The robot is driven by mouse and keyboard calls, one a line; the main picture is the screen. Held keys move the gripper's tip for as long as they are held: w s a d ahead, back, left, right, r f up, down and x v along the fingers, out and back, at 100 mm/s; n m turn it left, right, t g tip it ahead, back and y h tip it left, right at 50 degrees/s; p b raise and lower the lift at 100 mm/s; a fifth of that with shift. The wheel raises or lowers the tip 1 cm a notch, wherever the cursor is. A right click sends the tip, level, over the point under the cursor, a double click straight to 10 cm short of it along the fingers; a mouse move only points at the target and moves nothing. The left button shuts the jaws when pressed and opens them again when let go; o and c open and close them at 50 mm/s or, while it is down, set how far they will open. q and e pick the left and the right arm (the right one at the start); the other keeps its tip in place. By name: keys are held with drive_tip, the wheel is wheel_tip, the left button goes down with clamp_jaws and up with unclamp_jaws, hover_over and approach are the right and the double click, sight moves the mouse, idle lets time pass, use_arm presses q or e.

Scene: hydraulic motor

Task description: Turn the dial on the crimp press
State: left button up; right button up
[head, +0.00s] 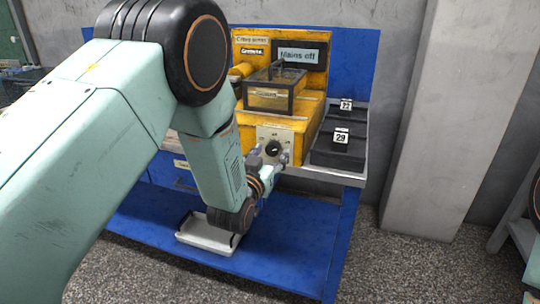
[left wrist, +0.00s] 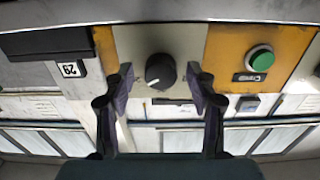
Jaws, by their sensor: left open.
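The crimp press (head: 248,128) is a yellow machine on a blue bench. Its dial (head: 273,148) is a black round knob on a pale plate at the press's front. The dial also shows in the left wrist view (left wrist: 160,71), with a white pointer mark towards its lower left. My left gripper (head: 268,160) is in front of the plate, close to the dial. In the left wrist view its two fingers (left wrist: 162,88) are apart, one on each side of the dial, with gaps between them and it. Whether the fingertips reach the dial's depth is unclear. My right gripper is not in view.
A green button (left wrist: 261,58) sits on the yellow panel beside the dial plate. Black bins (head: 338,150) labelled 29 and 22 stand right of the press. A pale tray (head: 205,237) lies on the lower shelf. A grey pillar (head: 432,120) rises at the right.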

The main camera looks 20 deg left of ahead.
use_arm(q)
drive_tip(key=shift+c, duration=0.3)
drive_tip(key=shift+a, duration=0.1)
drive_tip(key=c, duration=1.1)
drive_tip(key=shift+n, duration=0.3)
drive_tip(key=n+p, duration=0.3)
drive_tip(key=n, duration=0.2)
drive_tip(key=shift+r, duration=0.1)
drive_tip(key=n+p, duration=0.2)
drive_tip(key=n, duration=0.4)
drive_tip(key=shift+p, duration=0.3)
